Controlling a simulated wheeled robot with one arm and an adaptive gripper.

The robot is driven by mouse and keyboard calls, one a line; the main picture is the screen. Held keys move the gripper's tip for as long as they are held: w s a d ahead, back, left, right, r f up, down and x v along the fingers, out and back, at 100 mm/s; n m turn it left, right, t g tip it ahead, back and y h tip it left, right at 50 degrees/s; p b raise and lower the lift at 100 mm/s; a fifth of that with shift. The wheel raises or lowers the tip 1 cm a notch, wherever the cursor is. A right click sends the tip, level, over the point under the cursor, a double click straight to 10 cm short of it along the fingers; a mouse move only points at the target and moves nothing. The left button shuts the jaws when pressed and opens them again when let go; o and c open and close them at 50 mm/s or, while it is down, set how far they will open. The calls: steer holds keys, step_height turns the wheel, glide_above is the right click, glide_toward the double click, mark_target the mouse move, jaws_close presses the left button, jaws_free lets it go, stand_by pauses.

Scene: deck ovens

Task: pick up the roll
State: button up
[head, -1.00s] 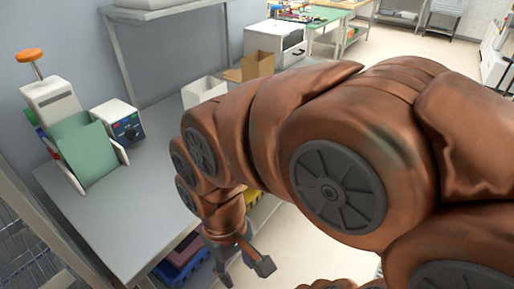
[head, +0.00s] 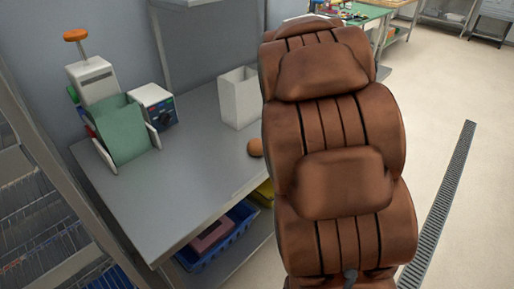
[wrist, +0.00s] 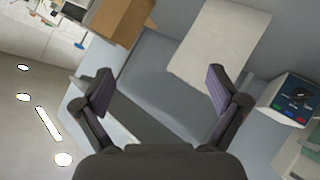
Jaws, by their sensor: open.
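The roll (head: 255,147) is a small round brown thing on the grey table (head: 200,185), near its right edge. In the head view its right side meets the edge of my arm, which covers what lies behind. I cannot make out the roll in the wrist view. My gripper (wrist: 160,90) shows in the wrist view, its two dark fingers spread wide with nothing between them. In the head view my gripper is hidden, so its distance from the roll cannot be told.
A white open box (head: 239,100) stands on the table behind the roll. A device with a dark button panel (head: 155,106) and a green-fronted machine (head: 127,130) stand at the left. A cardboard box (wrist: 121,18) shows in the wrist view. Wire shelving (head: 40,220) is at the left front.

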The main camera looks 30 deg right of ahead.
steer(key=w+d+f+n+t+y, duration=0.2)
steer(key=w+f+n+y, duration=0.1)
steer(key=w+f+y, duration=0.1)
steer(key=n+g+y, duration=0.1)
steer(key=n+y, duration=0.3)
steer(key=y, duration=0.7)
glide_toward(263, 144)
steer(key=x, duration=0.2)
steer(key=r+x, duration=0.1)
steer(key=x, duration=0.1)
steer(key=shift+w+a+f+b, duration=0.2)
steer(key=shift+w+a+b, duration=0.1)
steer(key=shift+a+b, duration=0.1)
steer(key=shift+x, duration=1.05)
steer(key=shift+f+p+x, duration=0.25)
steer(key=shift+p+x, duration=0.3)
steer(key=shift+x, duration=0.85)
steer(key=shift+f+p+x, duration=0.25)
steer(key=shift+p+x, duration=0.25)
steer(key=shift+x, duration=0.9)
steer(key=shift+s+d, duration=0.1)
steer(key=shift+d, duration=0.05)
steer(key=c, duration=1.1)
